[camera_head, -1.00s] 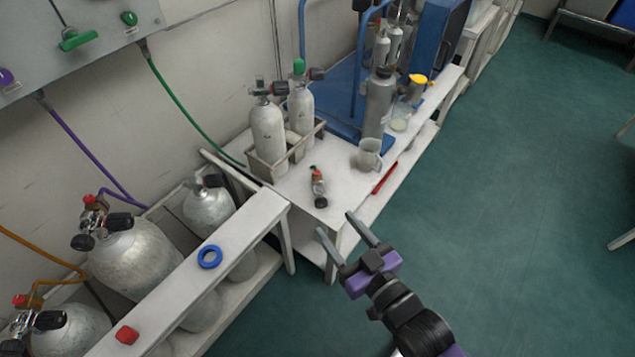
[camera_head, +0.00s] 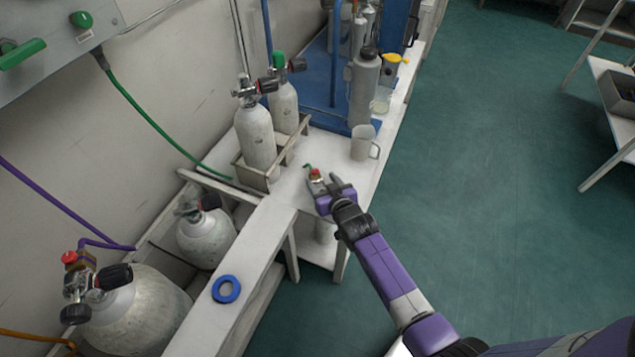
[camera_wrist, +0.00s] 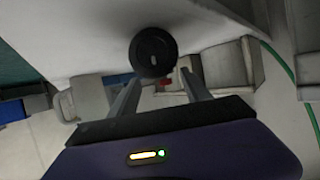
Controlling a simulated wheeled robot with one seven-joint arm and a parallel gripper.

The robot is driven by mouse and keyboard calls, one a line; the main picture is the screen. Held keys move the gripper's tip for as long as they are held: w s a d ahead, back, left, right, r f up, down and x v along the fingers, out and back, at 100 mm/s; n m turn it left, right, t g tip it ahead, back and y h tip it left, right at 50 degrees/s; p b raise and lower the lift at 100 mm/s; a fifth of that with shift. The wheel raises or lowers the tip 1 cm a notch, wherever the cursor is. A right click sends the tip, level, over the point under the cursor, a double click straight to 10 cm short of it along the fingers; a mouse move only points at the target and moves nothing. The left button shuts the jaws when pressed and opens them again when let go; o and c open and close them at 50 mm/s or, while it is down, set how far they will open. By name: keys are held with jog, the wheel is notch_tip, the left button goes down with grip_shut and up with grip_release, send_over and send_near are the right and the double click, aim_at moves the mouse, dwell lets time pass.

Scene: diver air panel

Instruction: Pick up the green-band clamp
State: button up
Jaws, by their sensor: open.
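A small metal fitting (camera_head: 315,175) with a red part, a green tip and a black knob, which I take to be the green-band clamp, lies on the white bench near its front edge. My gripper (camera_head: 325,182) is at it and hides its near end in the head view. In the wrist view its round black knob (camera_wrist: 153,52) faces me, with a bit of red behind it. My gripper's fingers (camera_wrist: 160,80) are open and spread to either side of the fitting, not closed on it. No green band shows clearly.
Two grey cylinders (camera_head: 256,138) stand in a rack behind the fitting. A mug (camera_head: 364,143) stands to its right, with a tall grey cylinder (camera_head: 363,90) beyond. A blue ring (camera_head: 226,289) lies on the front-left ledge.

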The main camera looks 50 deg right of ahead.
aim_at(314, 171)
jog(key=x, duration=0.3)
jog(key=b+x, duration=0.1)
jog(key=x, duration=0.1)
jog(key=shift+w, duration=0.5)
jog(key=shift+c, duration=0.3)
grip_shut()
jog(key=shift+r, duration=0.15)
